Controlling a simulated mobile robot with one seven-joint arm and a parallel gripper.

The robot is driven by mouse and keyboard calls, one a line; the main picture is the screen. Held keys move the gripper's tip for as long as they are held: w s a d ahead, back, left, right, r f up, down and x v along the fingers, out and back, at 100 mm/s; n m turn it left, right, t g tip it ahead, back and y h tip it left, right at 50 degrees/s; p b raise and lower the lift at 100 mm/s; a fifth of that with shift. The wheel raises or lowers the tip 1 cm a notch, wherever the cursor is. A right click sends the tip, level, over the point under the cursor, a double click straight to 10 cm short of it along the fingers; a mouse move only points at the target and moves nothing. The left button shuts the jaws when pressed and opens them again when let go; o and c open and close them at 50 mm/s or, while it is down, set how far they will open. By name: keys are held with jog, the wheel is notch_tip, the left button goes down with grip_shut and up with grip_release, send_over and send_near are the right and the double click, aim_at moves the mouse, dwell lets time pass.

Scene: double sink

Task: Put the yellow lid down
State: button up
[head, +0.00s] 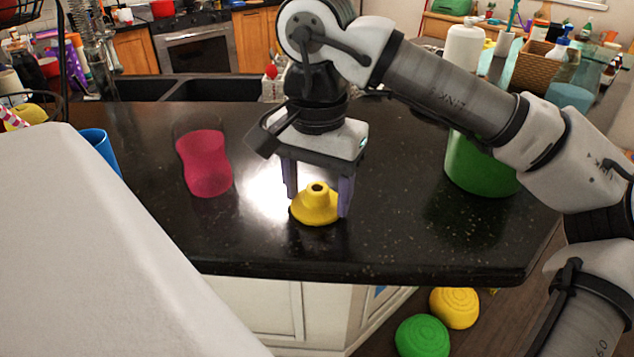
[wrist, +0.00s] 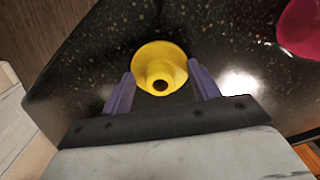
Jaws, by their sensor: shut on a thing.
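The yellow lid (head: 316,207) is cone-shaped with a dark hole at its top. It is upright on or just above the black countertop (head: 400,240), near the front edge; I cannot tell if it touches. My gripper (head: 318,198) points down from above, its purple fingers on either side of the lid and shut on it. In the wrist view the lid (wrist: 160,70) shows between the fingertips of my gripper (wrist: 162,76), wide rim outward over the dark counter.
A pink translucent cup (head: 205,165) stands left of the lid and a green container (head: 478,165) to the right. A blue cup (head: 100,150) is at far left. The sink (head: 190,88) lies behind. Green (head: 422,336) and yellow (head: 455,307) round things are below the counter.

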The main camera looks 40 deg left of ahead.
jog(key=shift+f, duration=0.15)
jog(key=o, duration=0.9)
jog(key=shift+o, duration=0.2)
notch_tip(320, 180, up, 12)
jog(key=shift+r, duration=0.2)
